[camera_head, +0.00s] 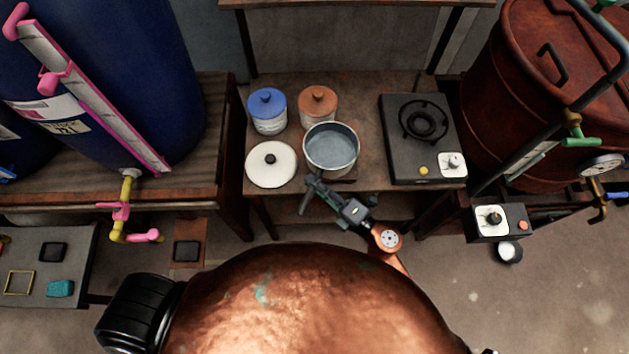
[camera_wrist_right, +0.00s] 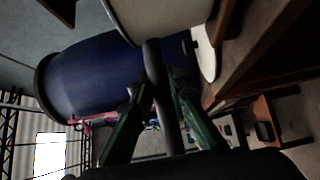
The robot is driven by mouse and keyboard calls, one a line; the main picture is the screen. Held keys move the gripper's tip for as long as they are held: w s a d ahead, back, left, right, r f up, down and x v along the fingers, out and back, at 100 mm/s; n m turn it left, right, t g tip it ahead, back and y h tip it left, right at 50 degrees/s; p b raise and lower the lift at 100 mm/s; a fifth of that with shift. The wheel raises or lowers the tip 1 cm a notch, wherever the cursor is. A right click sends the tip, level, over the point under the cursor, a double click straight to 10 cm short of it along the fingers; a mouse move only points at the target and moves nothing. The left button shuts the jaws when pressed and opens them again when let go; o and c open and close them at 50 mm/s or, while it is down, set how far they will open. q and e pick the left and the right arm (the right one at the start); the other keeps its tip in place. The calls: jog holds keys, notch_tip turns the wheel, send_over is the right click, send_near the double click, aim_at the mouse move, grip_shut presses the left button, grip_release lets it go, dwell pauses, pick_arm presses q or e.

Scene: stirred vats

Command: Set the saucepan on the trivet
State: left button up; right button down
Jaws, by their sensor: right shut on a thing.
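The saucepan (camera_head: 331,146) is a grey metal pan, upright and seemingly empty, at the front middle of the wooden table. My right gripper (camera_head: 316,188) is shut on its dark handle at the pan's near side. In the right wrist view the dark handle (camera_wrist_right: 160,92) runs between the two fingers, with the pale pan wall (camera_wrist_right: 165,18) above. I cannot make out the trivet for sure. A brown edge (camera_head: 346,179) shows under the pan's near right side. I cannot tell whether the pan touches it. My left gripper is not in view.
A white lid (camera_head: 271,164) lies left of the pan. A blue jar (camera_head: 267,110) and an orange jar (camera_head: 317,105) stand behind. A dark hob (camera_head: 409,167) with a burner is at the right. A large blue vat (camera_head: 165,70) and a rusty red vat (camera_head: 500,110) flank the table.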

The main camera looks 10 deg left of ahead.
jog(key=c, duration=2.3)
grip_release()
jog(key=shift+f, duration=0.15)
jog(key=o, duration=0.5)
jog(key=shift+c, duration=0.2)
jog(key=shift+d, duration=0.15)
jog(key=v, duration=1.2)
